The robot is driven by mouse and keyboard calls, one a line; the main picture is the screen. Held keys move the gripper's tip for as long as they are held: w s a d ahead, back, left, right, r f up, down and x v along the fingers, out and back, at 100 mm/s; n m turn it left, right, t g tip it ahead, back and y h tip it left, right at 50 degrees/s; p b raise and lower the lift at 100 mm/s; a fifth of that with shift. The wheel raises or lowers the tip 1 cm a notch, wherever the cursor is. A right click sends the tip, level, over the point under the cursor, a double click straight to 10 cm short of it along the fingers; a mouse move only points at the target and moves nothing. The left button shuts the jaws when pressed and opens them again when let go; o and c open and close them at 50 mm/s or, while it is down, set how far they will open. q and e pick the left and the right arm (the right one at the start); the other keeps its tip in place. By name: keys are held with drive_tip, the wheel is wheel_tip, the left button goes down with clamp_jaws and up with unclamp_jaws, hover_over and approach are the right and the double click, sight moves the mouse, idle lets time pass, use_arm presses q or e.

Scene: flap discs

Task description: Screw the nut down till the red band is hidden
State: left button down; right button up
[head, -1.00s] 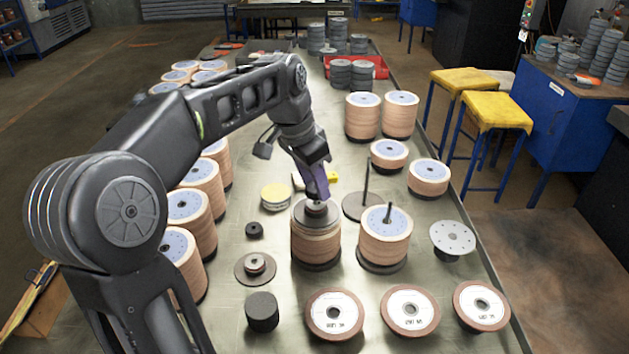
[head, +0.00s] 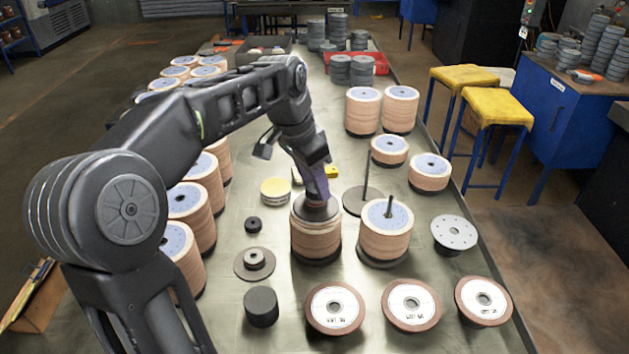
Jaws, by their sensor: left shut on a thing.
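A stack of tan flap discs (head: 316,238) stands in the middle of the table with a dark round plate (head: 315,214) on top. My left gripper (head: 318,200) points down at the top centre of this stack and is shut on the small dark nut there. The fingers hide most of the nut and the spindle. I cannot make out a red band. My right gripper is not in view.
Right of the stack is another disc stack (head: 385,235) with a bare spindle tip. Behind it a thin rod rises from a dark base plate (head: 360,202). Loose discs (head: 335,309) lie in front. A dark cylinder (head: 262,307) and a small flanged part (head: 255,262) stand left.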

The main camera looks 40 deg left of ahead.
use_arm(q)
drive_tip(key=shift+f, duration=0.25)
idle(0.6)
drive_tip(key=c, duration=0.7)
unclamp_jaws()
drive_tip(key=shift+c, duration=0.2)
drive_tip(key=v, duration=0.7)
drive_tip(key=shift+s+r, duration=0.15)
drive_tip(key=shift+r, duration=0.2)
drive_tip(key=shift+c, duration=0.4)
